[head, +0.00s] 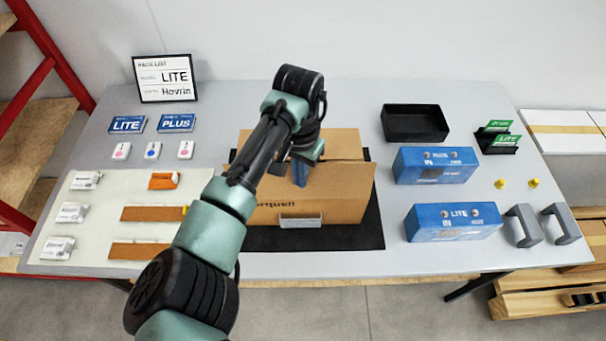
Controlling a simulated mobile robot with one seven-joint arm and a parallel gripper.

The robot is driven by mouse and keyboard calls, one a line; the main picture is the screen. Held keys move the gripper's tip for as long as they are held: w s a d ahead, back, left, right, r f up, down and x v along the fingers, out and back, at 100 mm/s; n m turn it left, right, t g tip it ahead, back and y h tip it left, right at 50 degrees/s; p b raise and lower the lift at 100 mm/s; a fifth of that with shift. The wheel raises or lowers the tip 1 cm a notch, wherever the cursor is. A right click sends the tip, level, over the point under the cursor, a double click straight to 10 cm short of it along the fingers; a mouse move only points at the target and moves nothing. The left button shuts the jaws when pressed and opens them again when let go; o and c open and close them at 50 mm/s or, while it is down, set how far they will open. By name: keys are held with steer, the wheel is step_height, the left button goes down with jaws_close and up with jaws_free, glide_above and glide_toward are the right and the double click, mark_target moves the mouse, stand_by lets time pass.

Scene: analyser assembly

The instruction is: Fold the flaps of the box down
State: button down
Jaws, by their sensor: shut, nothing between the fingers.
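The brown cardboard box (335,205) stands on a black mat (364,236) in the middle of the table. A cardboard panel shows at its back right (343,146), and a cardboard edge runs along the top of its front side. My arm crosses over the box and hides its left part and most of its opening, so I cannot tell how every flap stands. My gripper (299,178) points down at the top of the box, shut and empty. Whether it touches the cardboard is not clear.
Two blue units, one at the back (434,166) and one marked LITE (453,222), stand right of the box. A black tray (414,123) lies behind them. Grey handles (524,226) lie far right. A pale mat (110,190) with small parts covers the left.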

steer(key=shift+w, duration=0.6)
steer(key=shift+w+f+b, duration=0.5)
steer(key=shift+w+b, duration=0.3)
steer(key=shift+b, duration=0.65)
steer(key=shift+w+f+b, duration=0.45)
steer(key=shift+w+b, duration=0.4)
steer(key=shift+b, duration=0.6)
steer(key=shift+w+f+b, duration=0.5)
steer(key=shift+w+b, duration=0.3)
steer(key=shift+b, duration=0.65)
steer(key=w+f+b, duration=0.1)
steer(key=b, duration=0.2)
steer(key=shift+f, duration=0.4)
steer(key=shift+r, duration=0.1)
steer(key=shift+f+b, duration=0.35)
steer(key=shift+f, duration=0.1)
steer(key=shift+r, duration=0.1)
